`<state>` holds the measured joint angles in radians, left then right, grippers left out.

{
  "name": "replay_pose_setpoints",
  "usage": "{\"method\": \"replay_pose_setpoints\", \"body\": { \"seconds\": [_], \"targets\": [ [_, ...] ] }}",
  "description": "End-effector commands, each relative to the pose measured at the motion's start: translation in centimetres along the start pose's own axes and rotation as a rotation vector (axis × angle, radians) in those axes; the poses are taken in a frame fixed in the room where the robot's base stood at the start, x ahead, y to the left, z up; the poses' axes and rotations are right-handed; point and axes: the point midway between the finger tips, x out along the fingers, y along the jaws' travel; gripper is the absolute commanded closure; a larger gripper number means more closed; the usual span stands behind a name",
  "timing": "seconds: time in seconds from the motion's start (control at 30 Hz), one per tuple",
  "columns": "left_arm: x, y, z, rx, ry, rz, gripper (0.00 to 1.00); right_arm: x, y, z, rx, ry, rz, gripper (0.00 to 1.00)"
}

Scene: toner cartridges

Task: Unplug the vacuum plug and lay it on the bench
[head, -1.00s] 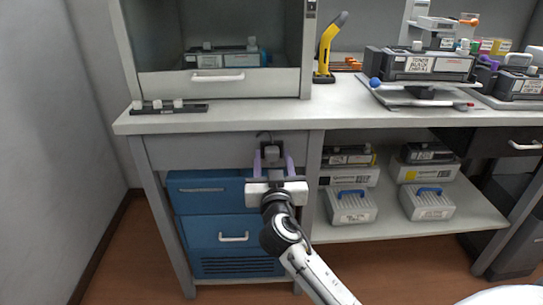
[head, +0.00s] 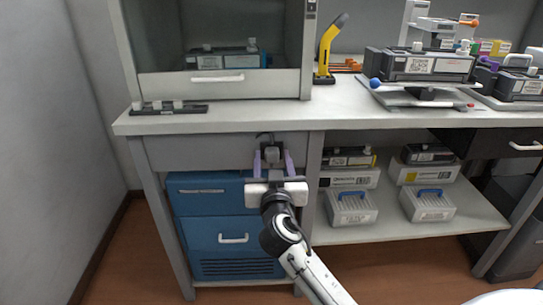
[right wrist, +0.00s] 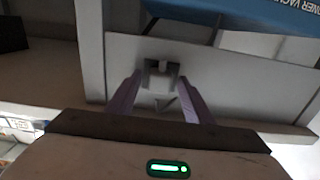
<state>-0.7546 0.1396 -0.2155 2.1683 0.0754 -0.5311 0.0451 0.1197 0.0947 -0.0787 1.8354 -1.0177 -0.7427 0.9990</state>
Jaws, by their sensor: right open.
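The vacuum plug (head: 271,155) is a small dark grey block at the bench's front panel, just above the blue vacuum unit (head: 232,238). A dark cord loops above it. My right gripper (head: 273,160) is open, with its purple fingers on either side of the plug. In the right wrist view the plug (right wrist: 160,78) shows between the open fingertips (right wrist: 158,82), with gaps on both sides. The bench (head: 250,118) has a pale top above the plug. My left gripper is not in view.
A dark strip with several grey blocks (head: 168,108) lies at the bench's left front. A glass-fronted cabinet (head: 220,85) and a yellow tool (head: 325,48) stand behind. The bench top between the strip and the toner stand (head: 425,97) is largely clear.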

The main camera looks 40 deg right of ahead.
Motion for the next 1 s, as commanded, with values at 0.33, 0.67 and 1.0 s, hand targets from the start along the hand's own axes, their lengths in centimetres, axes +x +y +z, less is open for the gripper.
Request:
{"method": "replay_pose_setpoints", "body": {
  "seconds": [0.33,0.67,1.0],
  "targets": [
    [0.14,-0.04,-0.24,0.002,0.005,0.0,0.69,0.0,0.0,0.03,0.001,0.0,0.0,0.53],
    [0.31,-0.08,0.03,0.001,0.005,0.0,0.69,0.0,0.01,-0.02,0.0,0.0,0.001,0.53],
    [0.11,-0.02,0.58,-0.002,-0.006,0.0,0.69,0.0,0.01,0.0,0.0,0.0,0.001,0.99]
  ]
}}
